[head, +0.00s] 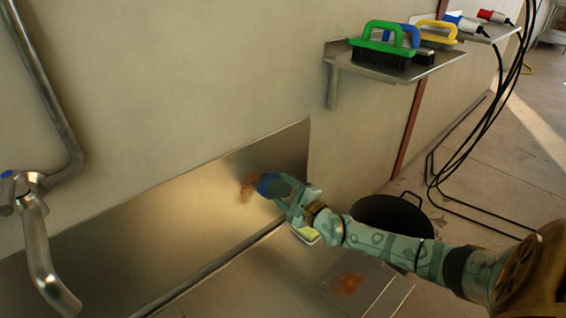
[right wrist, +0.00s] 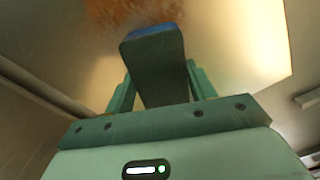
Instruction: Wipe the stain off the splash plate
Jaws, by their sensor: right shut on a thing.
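The metal splash plate (head: 190,215) stands against the wall behind the counter. An orange-brown stain (head: 247,187) marks its right part, and a stain (right wrist: 132,12) shows at the top of the right wrist view. My right gripper (head: 284,188) is shut on a blue pad (head: 267,184), held at the stain's right edge. In the right wrist view the pad (right wrist: 153,62) looks like a dark block with a blue far edge between the fingers. It covers part of the stain there. I cannot tell whether it touches the plate. My left gripper is out of view.
A yellow-green and white sponge (head: 306,235) lies below my right gripper. Another reddish stain (head: 348,284) is on the counter (head: 262,272). Brushes, including a green-handled one (head: 382,46), stand on a wall shelf (head: 430,68). A tap (head: 36,225) is at left, a black bucket (head: 388,212) at right.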

